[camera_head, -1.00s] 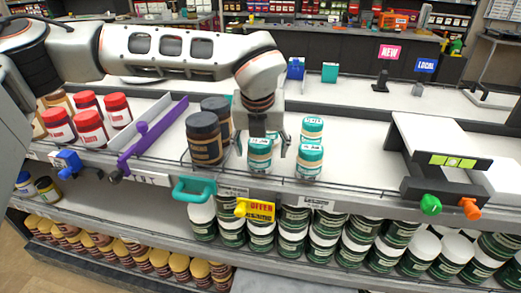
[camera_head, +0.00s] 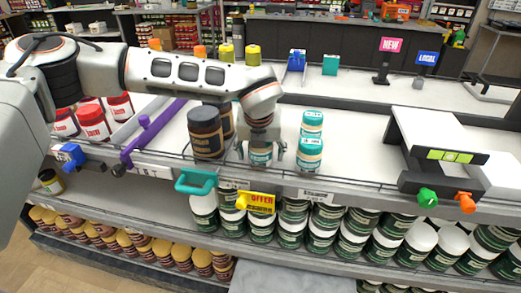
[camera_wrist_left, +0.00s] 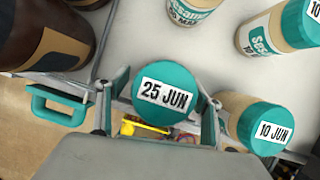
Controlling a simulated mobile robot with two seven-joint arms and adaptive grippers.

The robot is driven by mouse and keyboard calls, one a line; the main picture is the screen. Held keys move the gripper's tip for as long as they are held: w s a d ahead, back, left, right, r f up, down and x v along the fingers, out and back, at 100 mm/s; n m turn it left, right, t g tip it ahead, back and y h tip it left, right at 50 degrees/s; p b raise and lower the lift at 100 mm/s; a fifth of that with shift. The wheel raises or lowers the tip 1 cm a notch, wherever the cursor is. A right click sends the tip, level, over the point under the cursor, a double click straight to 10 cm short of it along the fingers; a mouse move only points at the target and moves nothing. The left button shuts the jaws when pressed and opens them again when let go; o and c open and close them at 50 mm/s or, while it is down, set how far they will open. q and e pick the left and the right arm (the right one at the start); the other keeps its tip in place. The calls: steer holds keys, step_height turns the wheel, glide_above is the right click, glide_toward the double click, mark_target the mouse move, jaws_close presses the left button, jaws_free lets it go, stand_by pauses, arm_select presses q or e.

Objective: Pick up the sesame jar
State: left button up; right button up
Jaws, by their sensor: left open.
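A sesame jar (camera_head: 260,157) with a teal lid stands upright on the white shelf, its top partly hidden by my left gripper (camera_head: 260,150) in the head view. In the left wrist view its lid (camera_wrist_left: 165,95) reads "25 JUN" and sits between the two open fingers of the left gripper (camera_wrist_left: 158,112). Two more teal-lidded sesame jars (camera_head: 309,156) (camera_head: 312,123) stand just to the right. In the left wrist view a nearby one (camera_wrist_left: 262,128) reads "10 JUN", close to the right finger. My right gripper is not in view.
Dark brown jars (camera_head: 206,135) stand close to the left of the gripper. A purple divider (camera_head: 150,135) and red-lidded jars (camera_head: 93,122) are farther left. A wire rail with a teal clip (camera_head: 196,181) and a yellow offer tag (camera_head: 258,202) runs along the front edge.

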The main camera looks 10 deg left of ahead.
arm_select(q)
steer(key=c, duration=1.4)
steer(key=shift+c, duration=0.2)
steer(key=shift+r, duration=0.2)
